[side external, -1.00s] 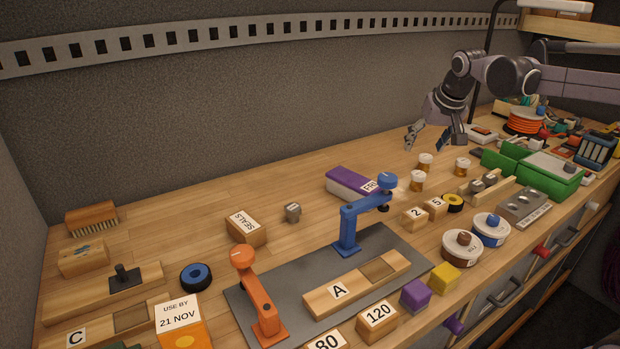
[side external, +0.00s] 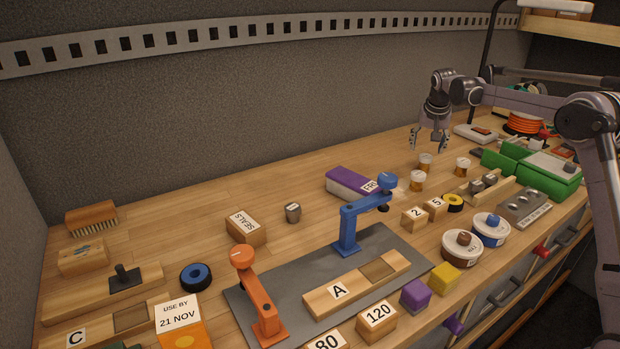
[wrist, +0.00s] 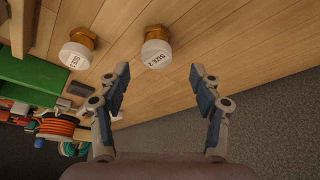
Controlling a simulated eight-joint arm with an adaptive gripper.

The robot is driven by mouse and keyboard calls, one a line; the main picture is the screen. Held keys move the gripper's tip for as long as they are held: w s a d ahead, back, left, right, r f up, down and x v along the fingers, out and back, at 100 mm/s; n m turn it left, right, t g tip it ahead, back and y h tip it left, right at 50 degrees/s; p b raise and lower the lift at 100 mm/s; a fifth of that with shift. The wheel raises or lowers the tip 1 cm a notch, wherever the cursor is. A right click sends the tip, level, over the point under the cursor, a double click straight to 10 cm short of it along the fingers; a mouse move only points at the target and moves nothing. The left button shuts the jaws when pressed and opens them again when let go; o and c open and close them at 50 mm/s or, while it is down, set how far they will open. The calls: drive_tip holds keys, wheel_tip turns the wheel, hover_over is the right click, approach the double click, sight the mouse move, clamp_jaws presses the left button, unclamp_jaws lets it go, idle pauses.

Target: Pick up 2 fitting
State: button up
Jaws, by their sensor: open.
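Several small amber fittings with white caps stand on the bench in the side view: one at the back (side external: 425,162), one in front of it (side external: 418,181) and one to the right (side external: 462,167). The wrist view shows two of them. One cap reads "SIZE 2" (wrist: 156,50); the other fitting (wrist: 77,54) has a label too small to read surely. I cannot tell for certain which side-view fitting is the size 2 one. My gripper (side external: 429,147) is open and empty, pointing down above and behind the fittings. In the wrist view, the size 2 fitting lies beyond the gap between my fingertips (wrist: 159,72).
A green box (side external: 550,178) and an orange cord spool (side external: 524,123) are to the right. A purple box (side external: 350,184) is left of the fittings, and blocks marked 2 (side external: 415,217) and 5 (side external: 435,207) are in front. The back wall is close behind my gripper.

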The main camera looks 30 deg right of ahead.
sight(426, 156)
drive_tip(key=shift+s+x, duration=0.2)
drive_tip(key=shift+x, duration=1.45)
drive_tip(key=shift+s+x, duration=0.2)
drive_tip(key=shift+x, duration=1.4)
drive_tip(key=shift+f, duration=0.1)
drive_tip(key=shift+c, duration=0.3)
drive_tip(key=c, duration=1.3)
